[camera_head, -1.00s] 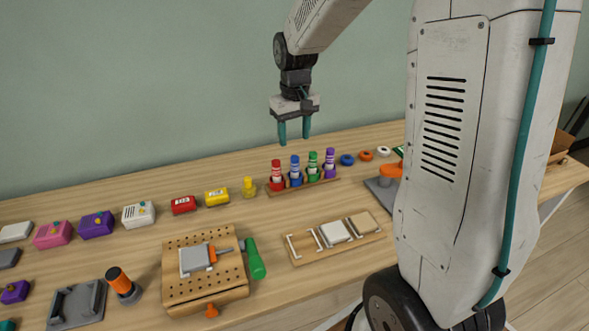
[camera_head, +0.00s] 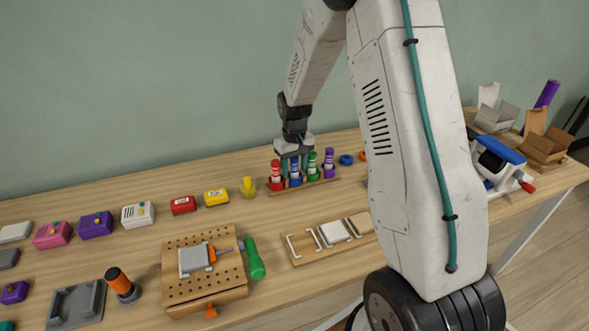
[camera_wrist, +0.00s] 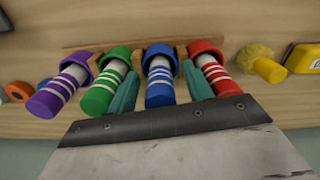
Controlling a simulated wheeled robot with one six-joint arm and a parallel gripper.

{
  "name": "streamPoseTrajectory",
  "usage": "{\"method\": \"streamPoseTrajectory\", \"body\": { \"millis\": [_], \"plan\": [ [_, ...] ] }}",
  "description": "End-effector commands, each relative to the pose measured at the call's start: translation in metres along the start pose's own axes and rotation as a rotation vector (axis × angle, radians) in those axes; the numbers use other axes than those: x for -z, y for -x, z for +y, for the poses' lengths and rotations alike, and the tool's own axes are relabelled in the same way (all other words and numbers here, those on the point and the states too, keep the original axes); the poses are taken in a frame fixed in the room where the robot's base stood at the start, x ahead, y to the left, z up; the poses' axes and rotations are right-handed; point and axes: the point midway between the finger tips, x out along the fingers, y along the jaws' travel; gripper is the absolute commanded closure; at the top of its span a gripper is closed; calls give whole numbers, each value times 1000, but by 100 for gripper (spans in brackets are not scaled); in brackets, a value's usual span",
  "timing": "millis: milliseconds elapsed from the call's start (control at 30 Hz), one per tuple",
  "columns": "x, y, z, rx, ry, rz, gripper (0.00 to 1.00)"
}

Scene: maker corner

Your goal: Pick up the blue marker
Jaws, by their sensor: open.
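The blue marker (camera_head: 295,168) stands upright in a wooden rack (camera_head: 322,182) between the red marker (camera_head: 276,174) and the green marker (camera_head: 312,166). A purple marker (camera_head: 329,162) stands at the right end. My gripper (camera_head: 295,172) is lowered over the blue marker, with its teal fingers open. In the wrist view, my gripper (camera_wrist: 160,92) has one finger on each side of the blue marker (camera_wrist: 160,85). The fingers look beside it; I cannot tell whether they touch it. The green marker (camera_wrist: 105,85) and red marker (camera_wrist: 212,65) are close outside the fingers.
A yellow bottle-like piece (camera_head: 248,188) stands left of the rack, beside a yellow box (camera_head: 216,197). A blue ring (camera_head: 346,159) lies to the right. A pegboard block (camera_head: 235,281) and a tray of light tiles (camera_head: 304,258) lie in front.

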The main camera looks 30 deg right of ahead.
Motion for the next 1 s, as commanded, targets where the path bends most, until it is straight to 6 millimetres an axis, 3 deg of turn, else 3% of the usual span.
{"method": "streamPoseTrajectory", "body": {
  "millis": [267, 433, 800, 1000],
  "plan": [
    [0, -4, 0, 0, 0, 1, 49],
    [0, -4, 0, 0, 0, 1, 93],
    [0, -2, 0, 0, 0, 2, 93],
    [1, 15, 0, -1, 0, 5, 93]
  ]
}}
